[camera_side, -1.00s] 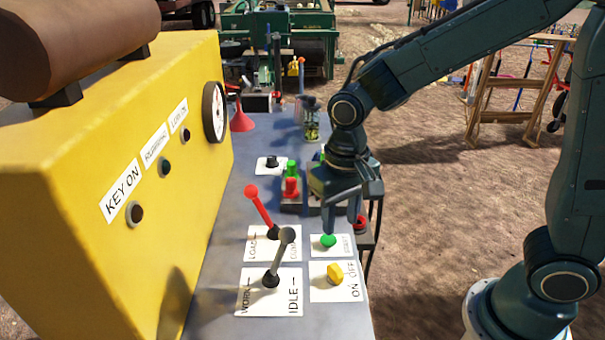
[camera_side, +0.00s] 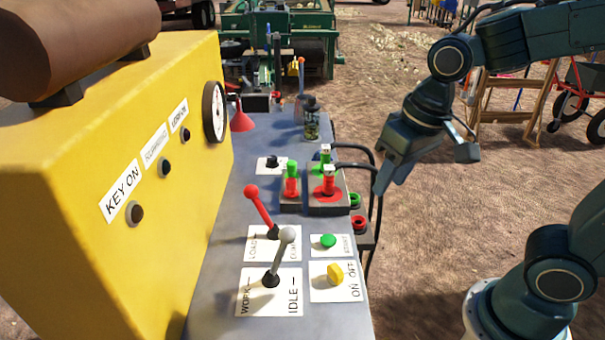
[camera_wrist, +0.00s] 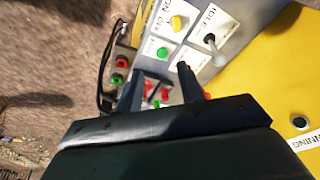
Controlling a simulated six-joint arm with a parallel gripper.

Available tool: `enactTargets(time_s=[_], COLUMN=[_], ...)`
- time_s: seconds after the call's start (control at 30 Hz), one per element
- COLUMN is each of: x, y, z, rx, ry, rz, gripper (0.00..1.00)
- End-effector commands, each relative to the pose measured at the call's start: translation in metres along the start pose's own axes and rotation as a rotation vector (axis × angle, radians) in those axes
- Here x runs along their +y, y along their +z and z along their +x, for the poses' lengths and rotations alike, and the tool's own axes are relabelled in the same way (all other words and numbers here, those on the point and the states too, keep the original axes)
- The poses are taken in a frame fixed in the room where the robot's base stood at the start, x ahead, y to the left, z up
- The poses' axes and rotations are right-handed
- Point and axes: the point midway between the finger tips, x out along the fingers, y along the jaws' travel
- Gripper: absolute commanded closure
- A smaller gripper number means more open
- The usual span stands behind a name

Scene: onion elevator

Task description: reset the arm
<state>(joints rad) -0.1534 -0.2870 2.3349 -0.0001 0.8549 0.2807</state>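My gripper (camera_side: 424,166) hangs in the air to the right of the grey console table (camera_side: 225,215). Its two fingers are spread and nothing shows between them. In the wrist view the open fingers (camera_wrist: 158,86) stand in front of the console, with red and green parts visible between and beyond them. On the console are a red lever (camera_side: 260,206), a grey-knobbed lever (camera_side: 280,256), a green button (camera_side: 328,241) and a yellow knob (camera_side: 336,272). A red plug (camera_side: 329,181) and a green plug (camera_side: 325,155) sit on a block, apart from my gripper.
Black cables (camera_side: 371,165) loop along the console's right edge, by green and red sockets (camera_side: 357,223). A yellow machine housing (camera_side: 110,180) stands on the left. A small jar (camera_side: 311,122) stands farther back. Wooden trestles (camera_side: 515,105) and a red wheelbarrow (camera_side: 585,90) stand behind on open ground.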

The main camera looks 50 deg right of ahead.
Motion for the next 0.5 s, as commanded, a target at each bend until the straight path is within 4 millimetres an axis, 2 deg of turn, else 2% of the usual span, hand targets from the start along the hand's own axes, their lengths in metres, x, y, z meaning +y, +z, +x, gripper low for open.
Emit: enactTargets(time_s=[0.2, 0.5], x=[0.020, 0.040], y=[0.021, 0.051], z=[-0.027, -0.050], rx=[0.097, 0.212], ry=[-0.006, 0.007], rz=[-0.044, -0.106], gripper=[0.62, 0.62])
